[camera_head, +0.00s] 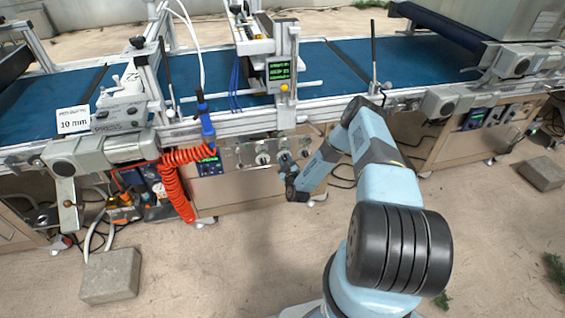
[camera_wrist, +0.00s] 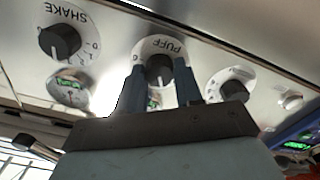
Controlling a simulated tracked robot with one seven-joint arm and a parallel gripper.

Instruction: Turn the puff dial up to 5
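The puff dial (camera_wrist: 158,69) is a black knob on a round white scale plate marked PUFF, shown upside down at the middle of the wrist view. My gripper (camera_wrist: 160,72) has one finger on each side of this knob, with the fingers apart. Whether the fingers press on the knob or stand just clear of it cannot be told. The scale numbers around the knob are largely hidden or too small to read. In the head view my gripper (camera_head: 284,160) is at the front control panel and hides the puff dial.
The SHAKE dial (camera_wrist: 60,41) is left of the puff dial in the wrist view, and another dial (camera_wrist: 233,88) is right of it. A display (camera_head: 210,167) and a red coiled hose (camera_head: 177,187) are left of my gripper. The blue conveyor belt (camera_head: 340,72) runs above.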

